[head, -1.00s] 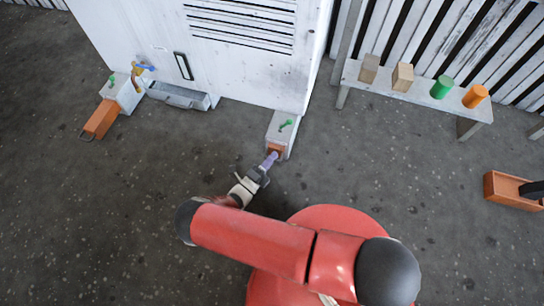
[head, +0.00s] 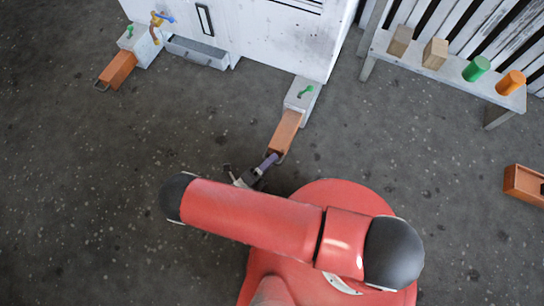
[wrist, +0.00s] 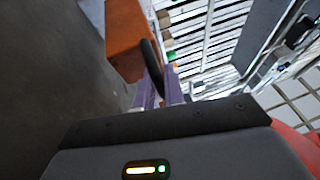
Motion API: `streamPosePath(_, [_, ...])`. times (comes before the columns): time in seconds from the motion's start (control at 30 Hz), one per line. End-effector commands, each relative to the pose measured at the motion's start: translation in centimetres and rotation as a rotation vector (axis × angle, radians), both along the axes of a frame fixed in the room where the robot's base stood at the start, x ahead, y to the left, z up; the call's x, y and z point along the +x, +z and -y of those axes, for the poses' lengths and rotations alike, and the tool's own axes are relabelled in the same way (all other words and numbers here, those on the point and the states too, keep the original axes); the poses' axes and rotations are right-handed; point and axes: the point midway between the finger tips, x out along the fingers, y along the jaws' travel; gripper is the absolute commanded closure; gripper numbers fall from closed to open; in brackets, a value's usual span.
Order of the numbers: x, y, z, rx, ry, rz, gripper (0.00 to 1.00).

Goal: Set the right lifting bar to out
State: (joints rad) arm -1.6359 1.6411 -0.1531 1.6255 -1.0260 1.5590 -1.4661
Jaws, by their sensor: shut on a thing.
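The right lifting bar (head: 285,132) is an orange bar that extends well out of its grey-white housing (head: 301,95) at the cabinet's lower right corner. A green pin (head: 306,91) sits on top of that housing. My gripper (head: 271,160) is at the bar's outer end, shut on its dark handle loop. In the wrist view the orange bar (wrist: 128,35) is close ahead, and the dark handle (wrist: 152,68) lies between my purple fingertips (wrist: 160,92). The fingers partly hide the handle.
The left lifting bar (head: 117,70) also extends from its housing. A grey drawer (head: 197,52) is at the cabinet base. A bench (head: 440,72) with blocks and cylinders stands at right. An orange box (head: 523,185) lies at the right edge. The floor left of my arm is clear.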

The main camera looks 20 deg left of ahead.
Motion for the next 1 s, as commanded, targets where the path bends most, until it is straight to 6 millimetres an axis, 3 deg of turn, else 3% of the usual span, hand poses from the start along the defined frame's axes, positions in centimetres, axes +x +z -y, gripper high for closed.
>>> streamPosePath(0.17, [-0.6, -0.1, -0.1, 0.003, -0.002, -0.007, 1.00])
streamPosePath(0.2, [-0.6, -0.1, -0.1, 0.003, -0.002, -0.007, 0.84])
streamPosePath(0.23, [-0.6, -0.1, -0.1, 0.002, -0.001, -0.007, 0.81])
streamPosePath(0.57, [-0.7, -0.1, -0.2, 0.002, -0.001, -0.005, 0.81])
streamPosePath(1.0, [-6.4, -1.4, -3.2, 0.003, 0.002, -0.005, 0.81])
